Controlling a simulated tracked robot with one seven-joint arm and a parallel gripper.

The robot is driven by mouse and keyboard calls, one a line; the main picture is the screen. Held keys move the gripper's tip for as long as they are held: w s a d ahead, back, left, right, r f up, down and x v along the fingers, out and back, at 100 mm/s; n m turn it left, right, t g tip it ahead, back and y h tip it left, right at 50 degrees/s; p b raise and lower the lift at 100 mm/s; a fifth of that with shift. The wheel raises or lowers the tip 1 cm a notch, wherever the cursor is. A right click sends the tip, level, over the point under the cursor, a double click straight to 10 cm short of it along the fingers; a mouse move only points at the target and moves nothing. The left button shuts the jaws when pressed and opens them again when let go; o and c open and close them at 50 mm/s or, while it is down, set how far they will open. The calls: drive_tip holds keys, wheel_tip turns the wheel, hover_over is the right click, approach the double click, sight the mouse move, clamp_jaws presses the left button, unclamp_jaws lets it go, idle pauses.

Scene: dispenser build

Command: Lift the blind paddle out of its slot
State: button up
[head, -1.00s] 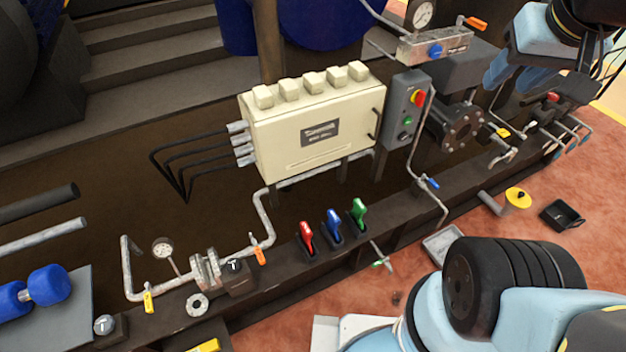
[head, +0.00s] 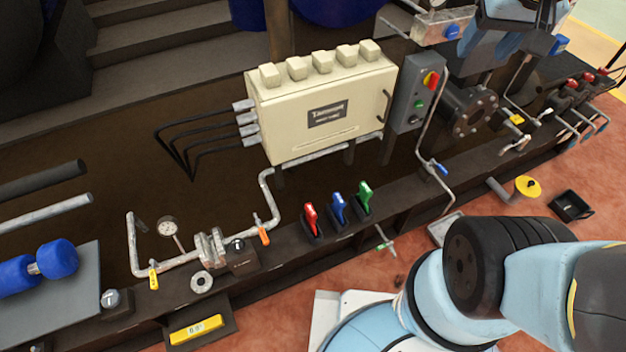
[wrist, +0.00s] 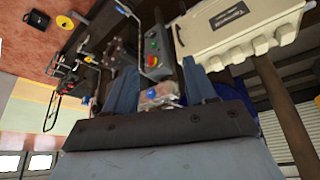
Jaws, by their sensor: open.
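A small dark block (head: 243,262) stands on the skid's front beam, with a small pale rounded piece (head: 238,244) standing up from its top. This looks like the blind paddle in its slot, but it is too small to be sure. It is just right of the flange pair (head: 211,248) on the grey pipe. My gripper (wrist: 158,68) is open and empty, its two blue fingers apart in the wrist view. In the head view it is at the top right, partly cut off, far from the block. The block cannot be made out in the wrist view.
A metal ring (head: 201,282) lies in front of the flanges. An orange-handled valve (head: 261,230) and red, blue and green levers (head: 338,209) stand to the right. A cream junction box (head: 322,108) rises behind.

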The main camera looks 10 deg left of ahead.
drive_tip(key=w+a+f+n+g, duration=0.1)
drive_tip(key=w+a+f+n, duration=0.1)
drive_tip(key=w+a+f, duration=0.8)
drive_tip(key=w+a+f+n+g, duration=0.15)
drive_tip(key=w+a+f, duration=0.4)
drive_tip(key=f, duration=0.75)
drive_tip(key=n+g, duration=0.2)
drive_tip(key=g, duration=0.1)
approach(311, 209)
drive_tip(key=shift+t, duration=0.25)
drive_tip(key=f, duration=1.2)
drive_tip(key=shift+s+a, duration=0.1)
drive_tip(key=shift+s, duration=0.1)
drive_tip(key=shift+c, duration=0.4)
clamp_jaws()
